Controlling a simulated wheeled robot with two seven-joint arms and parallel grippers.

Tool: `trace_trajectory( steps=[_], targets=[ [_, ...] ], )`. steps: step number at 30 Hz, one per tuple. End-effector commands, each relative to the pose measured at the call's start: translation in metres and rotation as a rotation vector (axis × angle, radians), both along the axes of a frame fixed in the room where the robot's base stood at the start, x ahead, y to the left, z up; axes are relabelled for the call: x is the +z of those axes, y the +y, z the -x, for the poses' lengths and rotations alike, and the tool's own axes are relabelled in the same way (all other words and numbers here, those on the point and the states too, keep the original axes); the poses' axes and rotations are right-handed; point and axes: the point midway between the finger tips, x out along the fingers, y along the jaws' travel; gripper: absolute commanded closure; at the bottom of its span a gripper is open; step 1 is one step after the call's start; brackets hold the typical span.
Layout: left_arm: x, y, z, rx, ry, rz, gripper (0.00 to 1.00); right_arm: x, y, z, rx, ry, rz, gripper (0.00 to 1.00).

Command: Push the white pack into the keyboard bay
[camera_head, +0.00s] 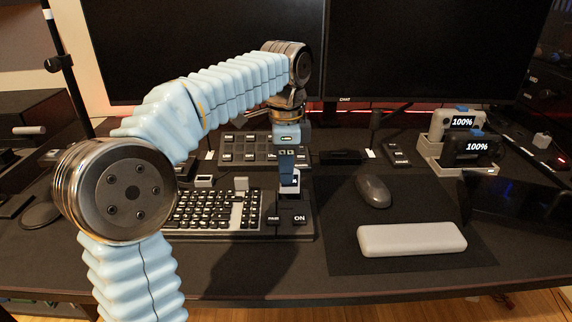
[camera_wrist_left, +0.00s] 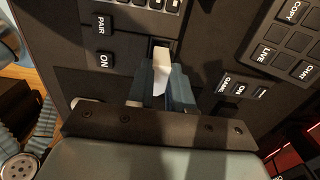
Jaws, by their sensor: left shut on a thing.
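My left gripper (camera_head: 288,178) points down over the right end of the keyboard (camera_head: 208,212), shut on the white pack (camera_head: 293,188). In the left wrist view, the white pack (camera_wrist_left: 161,68) stands out between the blue fingers of the left gripper (camera_wrist_left: 163,88). Its far end is at the dark keyboard bay (camera_wrist_left: 153,44), beside the PAIR and ON keys. The pack and fingers hide part of the bay, and I cannot tell how deep the pack sits. My right gripper is not in view.
A button panel (camera_head: 247,149) lies behind the keyboard. A mouse (camera_head: 374,191) and a pale wrist rest (camera_head: 411,239) lie on the dark mat (camera_head: 345,258) to the right. A charging stand (camera_head: 436,158) is at the far right. Two monitors stand at the back.

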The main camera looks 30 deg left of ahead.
Motion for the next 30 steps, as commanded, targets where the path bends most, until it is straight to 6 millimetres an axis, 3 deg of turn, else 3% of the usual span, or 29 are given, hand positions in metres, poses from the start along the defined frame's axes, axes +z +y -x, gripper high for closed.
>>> trace_trajectory(
  steps=[30],
  targets=[
    [-0.019, 0.000, 0.000, 0.000, 0.000, 0.000, 1.00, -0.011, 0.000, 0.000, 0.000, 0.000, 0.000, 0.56]
  ],
)
